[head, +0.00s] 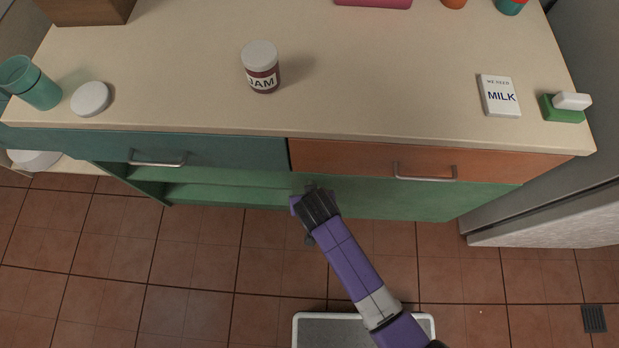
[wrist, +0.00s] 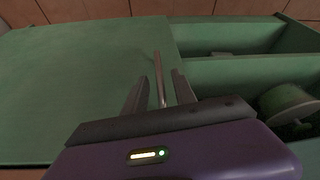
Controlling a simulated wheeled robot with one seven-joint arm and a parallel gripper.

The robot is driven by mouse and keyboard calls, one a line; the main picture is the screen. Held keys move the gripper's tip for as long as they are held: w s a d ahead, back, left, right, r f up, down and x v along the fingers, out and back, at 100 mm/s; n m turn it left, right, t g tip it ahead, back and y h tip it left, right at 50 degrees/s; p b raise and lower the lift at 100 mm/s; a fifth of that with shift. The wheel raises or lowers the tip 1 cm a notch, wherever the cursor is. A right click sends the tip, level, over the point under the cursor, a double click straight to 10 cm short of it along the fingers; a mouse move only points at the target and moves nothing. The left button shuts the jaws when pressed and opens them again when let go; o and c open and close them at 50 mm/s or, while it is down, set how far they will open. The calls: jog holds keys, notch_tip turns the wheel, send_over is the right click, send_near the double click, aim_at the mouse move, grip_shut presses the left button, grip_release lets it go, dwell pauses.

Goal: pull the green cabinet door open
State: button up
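The green cabinet door (head: 420,201) is below the orange drawer in the head view and looks shut. It fills the left of the wrist view (wrist: 80,80). Its thin grey bar handle (wrist: 158,72) stands near the door's edge beside the open shelves. My gripper (head: 312,194) is at that edge in the head view, hiding the handle there. In the wrist view my gripper (wrist: 160,80) is open, with one finger on each side of the handle and gaps showing. I cannot tell how deep the bar sits between the fingers.
Open green shelves (wrist: 240,72) adjoin the door, with a green round pot (wrist: 288,103) inside. The teal drawer (head: 210,152) and orange drawer (head: 360,160) are above, shut. A grey appliance (head: 560,180) stands at the right.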

jog(key=shift+x, duration=1.45)
jog(key=shift+c, duration=0.4)
grip_shut()
